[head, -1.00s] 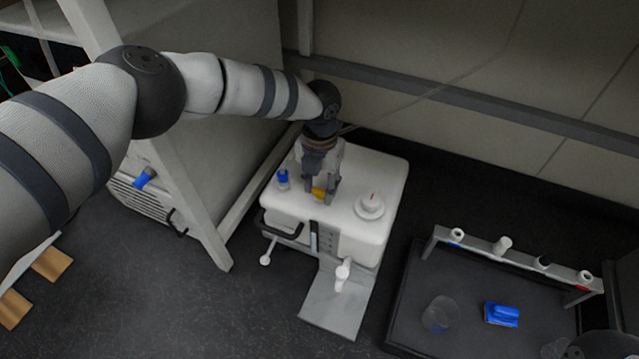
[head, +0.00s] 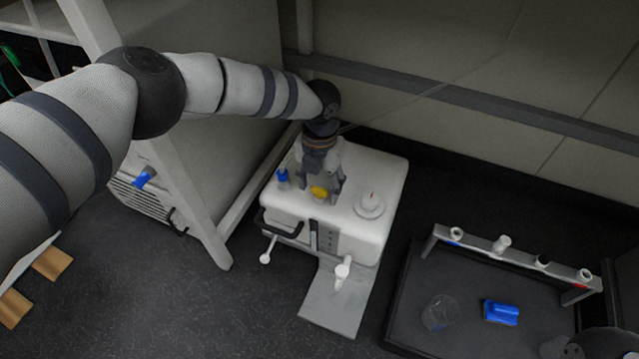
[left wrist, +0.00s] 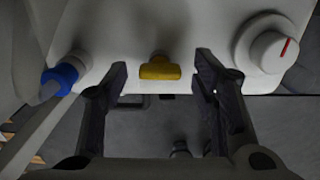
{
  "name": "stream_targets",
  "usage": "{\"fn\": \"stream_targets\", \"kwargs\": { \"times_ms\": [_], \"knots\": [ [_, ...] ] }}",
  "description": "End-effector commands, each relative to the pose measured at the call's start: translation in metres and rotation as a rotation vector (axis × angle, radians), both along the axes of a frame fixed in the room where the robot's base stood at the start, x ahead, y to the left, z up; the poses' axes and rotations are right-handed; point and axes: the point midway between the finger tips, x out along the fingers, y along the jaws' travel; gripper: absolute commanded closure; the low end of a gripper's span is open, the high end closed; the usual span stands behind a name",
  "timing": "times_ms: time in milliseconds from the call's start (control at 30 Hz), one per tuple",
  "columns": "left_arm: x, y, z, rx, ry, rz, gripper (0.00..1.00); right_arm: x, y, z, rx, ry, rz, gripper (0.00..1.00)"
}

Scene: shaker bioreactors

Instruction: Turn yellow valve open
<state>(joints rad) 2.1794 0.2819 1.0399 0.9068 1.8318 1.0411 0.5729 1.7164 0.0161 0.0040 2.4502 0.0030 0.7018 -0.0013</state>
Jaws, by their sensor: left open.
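The yellow valve (head: 319,192) sits on the top of a white machine (head: 377,232), near its front edge. In the left wrist view the yellow valve (left wrist: 160,69) shows as a T-shaped handle lying crosswise. My left gripper (head: 324,198) points down at the valve from above. Its two fingers (left wrist: 160,78) are spread, one on each side of the valve, with a gap on both sides and no visible contact. Part of my right arm (head: 605,343) shows at the lower right corner; its gripper is not visible.
A blue valve (head: 282,178) stands left of the yellow one, and a white dial (left wrist: 274,52) with a red mark stands right. A dark tray (head: 400,318) with a rack (head: 520,262), a clear beaker (head: 438,313) and a blue object (head: 501,312) lies to the right.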

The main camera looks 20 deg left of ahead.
Motion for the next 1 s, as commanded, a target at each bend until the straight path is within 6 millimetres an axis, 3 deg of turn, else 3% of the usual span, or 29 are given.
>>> {"fn": "stream_targets", "kwargs": {
  "times_ms": [167,400,600,1000],
  "knots": [
    [0.001,0.0,0.017,-0.001,-0.003,-0.002,0.47,0.0,0.0,0.0,0.0,0.0,0.0,1.0],
    [0.001,0.0,0.081,-0.001,-0.003,-0.001,0.47,0.0,0.0,0.0,0.0,0.0,0.0,1.0],
    [0.0,0.0,0.115,0.0,-0.001,0.0,0.47,0.0,0.0,0.0,0.0,0.0,0.0,1.0],
    [0.0,0.0,0.12,0.0,0.0,0.0,0.47,0.0,0.0,0.0,0.0,0.0,0.0,1.0]
  ]
}}
